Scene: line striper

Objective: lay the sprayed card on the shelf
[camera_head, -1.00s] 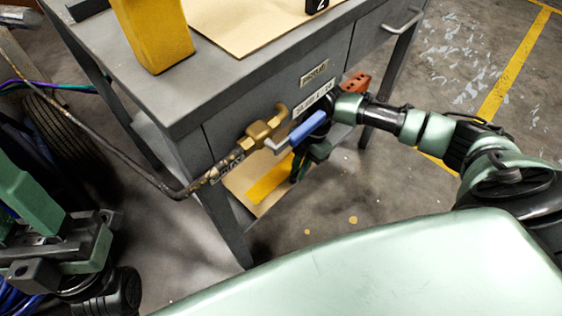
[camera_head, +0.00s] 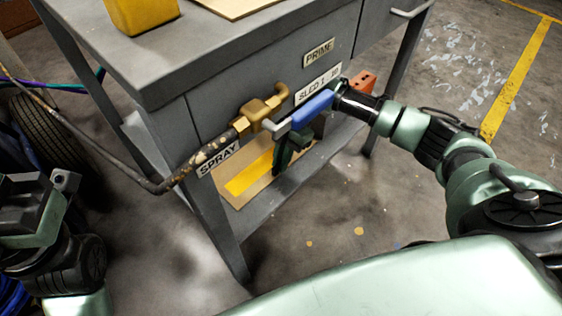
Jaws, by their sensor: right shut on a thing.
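The sprayed card (camera_head: 235,194) is tan with a yellow stripe. It is flat at the lower shelf (camera_head: 262,209) under the grey bench, partly behind a bench leg. I cannot tell whether it rests on the shelf or is just above it. My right gripper (camera_head: 281,167) reaches under the bench front and is shut on the card's right part. The blue valve handle (camera_head: 312,106) partly hides this gripper. My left gripper (camera_head: 35,200) is at the far left, away from the card; its jaws are unclear.
A brass valve (camera_head: 262,113) and hose (camera_head: 160,186) project from the bench front (camera_head: 225,108), above the card. A red-brown brick-like block (camera_head: 363,82) is at the right of the shelf. A yellow block (camera_head: 142,14) stands on the bench top.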

